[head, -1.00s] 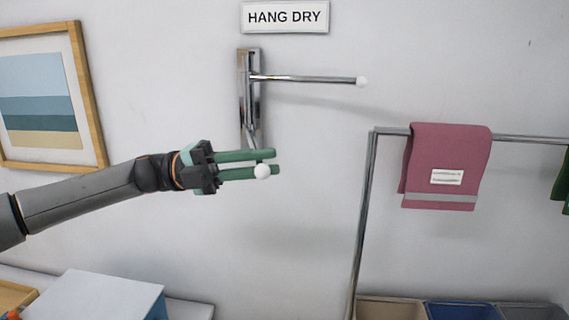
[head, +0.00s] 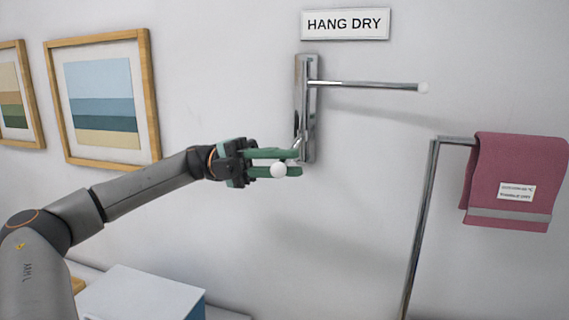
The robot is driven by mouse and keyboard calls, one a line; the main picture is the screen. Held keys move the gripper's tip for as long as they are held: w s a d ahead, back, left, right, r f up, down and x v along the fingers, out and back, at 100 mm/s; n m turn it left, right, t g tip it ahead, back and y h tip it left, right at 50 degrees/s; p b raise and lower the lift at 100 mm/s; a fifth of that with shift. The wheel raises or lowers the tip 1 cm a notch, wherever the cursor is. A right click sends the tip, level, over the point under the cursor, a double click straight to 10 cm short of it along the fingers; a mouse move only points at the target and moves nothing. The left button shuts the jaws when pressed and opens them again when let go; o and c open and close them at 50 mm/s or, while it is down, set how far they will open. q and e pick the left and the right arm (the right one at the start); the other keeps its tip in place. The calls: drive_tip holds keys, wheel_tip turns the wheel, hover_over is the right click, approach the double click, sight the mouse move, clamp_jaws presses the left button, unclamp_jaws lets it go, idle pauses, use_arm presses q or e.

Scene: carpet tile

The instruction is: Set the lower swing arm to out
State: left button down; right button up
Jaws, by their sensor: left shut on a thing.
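A chrome wall bracket (head: 302,110) is fixed to the wall. Its upper swing arm (head: 365,85) reaches out to the right and ends in a white ball. The lower swing arm (head: 300,142) starts near the bracket's bottom and comes toward me; most of its rod is hidden behind my green fingers. Its white ball tip (head: 279,170) shows in front of the fingers. My left gripper (head: 299,163) is shut on the lower swing arm, just left of the bracket. My right gripper is not in view.
A "HANG DRY" sign (head: 345,24) is above the bracket. A rack (head: 425,205) with a pink towel (head: 514,175) stands at right. Framed pictures (head: 104,95) hang at left. A white box (head: 142,296) is below. The wall between bracket and rack is clear.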

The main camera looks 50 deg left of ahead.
use_arm(q)
drive_tip(key=c, duration=1)
unclamp_jaws()
drive_tip(key=shift+c, duration=0.2)
drive_tip(key=shift+o, duration=1.1)
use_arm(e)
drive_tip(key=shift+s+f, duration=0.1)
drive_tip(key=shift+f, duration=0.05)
use_arm(q)
drive_tip(key=shift+a, duration=0.1)
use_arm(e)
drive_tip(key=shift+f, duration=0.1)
use_arm(q)
drive_tip(key=shift+a+f, duration=0.1)
drive_tip(key=shift+a, duration=0.15)
drive_tip(key=p+v, duration=0.1)
drive_tip(key=v, duration=1)
drive_tip(key=shift+a, duration=0.4)
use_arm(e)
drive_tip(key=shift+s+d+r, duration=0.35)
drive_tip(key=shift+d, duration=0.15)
